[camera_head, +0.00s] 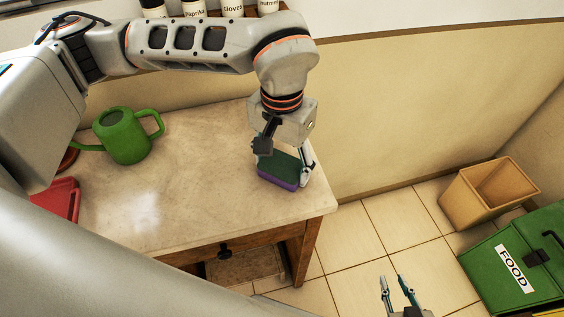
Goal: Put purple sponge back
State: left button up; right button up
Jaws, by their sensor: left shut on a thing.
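The purple sponge (277,182) has a dark green top and is near the right end of the stone-topped table (180,200). My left gripper (283,160) points down over it, shut on the sponge with a finger on either side. The gripper hides part of the sponge's top. I cannot tell whether the sponge touches the tabletop or is just above it. My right gripper (398,290) is at the bottom of the view over the floor, its two fingers apart with nothing between them.
A green watering can (128,138) and a red item (62,198) stand on the table's left. Spice jars (232,7) line a shelf above. A tan bin (462,204) and a green FOOD bin (490,285) stand on the floor at right. The table's middle is clear.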

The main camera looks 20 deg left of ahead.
aim_at(282, 165)
pick_arm(q)
jog(key=shift+f, duration=0.2)
jog(key=o, duration=1.1)
jog(key=shift+c, duration=0.2)
jog(key=shift+r, duration=0.1)
notch_tip(282, 165, up, 12)
jog(key=shift+r+p, duration=0.15)
jog(key=shift+p, duration=0.25)
